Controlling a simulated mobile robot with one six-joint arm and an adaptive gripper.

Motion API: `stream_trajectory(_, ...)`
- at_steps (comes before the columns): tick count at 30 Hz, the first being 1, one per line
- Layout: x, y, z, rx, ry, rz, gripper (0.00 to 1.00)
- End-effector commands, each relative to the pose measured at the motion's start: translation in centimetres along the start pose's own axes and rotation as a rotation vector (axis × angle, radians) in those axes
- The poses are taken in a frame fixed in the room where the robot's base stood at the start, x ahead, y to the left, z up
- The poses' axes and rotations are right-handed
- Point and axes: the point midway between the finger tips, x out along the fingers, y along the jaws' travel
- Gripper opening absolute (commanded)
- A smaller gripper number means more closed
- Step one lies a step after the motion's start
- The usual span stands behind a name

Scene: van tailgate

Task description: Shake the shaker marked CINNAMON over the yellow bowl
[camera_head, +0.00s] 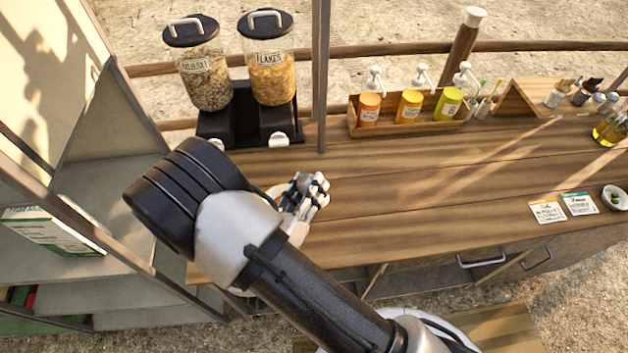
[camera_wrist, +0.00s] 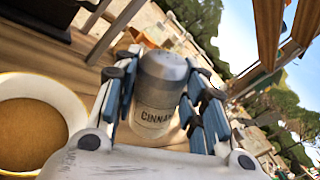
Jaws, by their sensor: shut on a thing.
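My gripper (camera_head: 311,190) is over the wooden counter, left of its middle; it also shows in the wrist view (camera_wrist: 163,88). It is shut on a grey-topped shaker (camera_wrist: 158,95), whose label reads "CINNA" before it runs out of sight. I cannot make out the shaker in the head view. A round bowl (camera_wrist: 70,91) with a pale, cream-yellow rim and a brown filling is left of the gripper in the wrist view. In the head view only a sliver of its rim (camera_head: 277,189) shows beside my gripper, the rest hidden by my arm.
Two cereal dispensers (camera_head: 268,75) stand behind the bowl on a black base. A wooden box (camera_head: 405,124) of pump bottles stands at the counter's back. A thin upright post (camera_head: 321,75) rises near the gripper. Cards (camera_head: 547,210) lie at the right; the counter's middle is clear.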

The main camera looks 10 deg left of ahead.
Motion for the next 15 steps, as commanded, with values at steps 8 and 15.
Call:
stream_trajectory(8,-0.1,2.5,-1.3,-0.439,-0.024,0.0,0.13)
stream_trajectory(15,-0.3,4.8,-1.4,-0.789,-0.042,0.0,0.13)
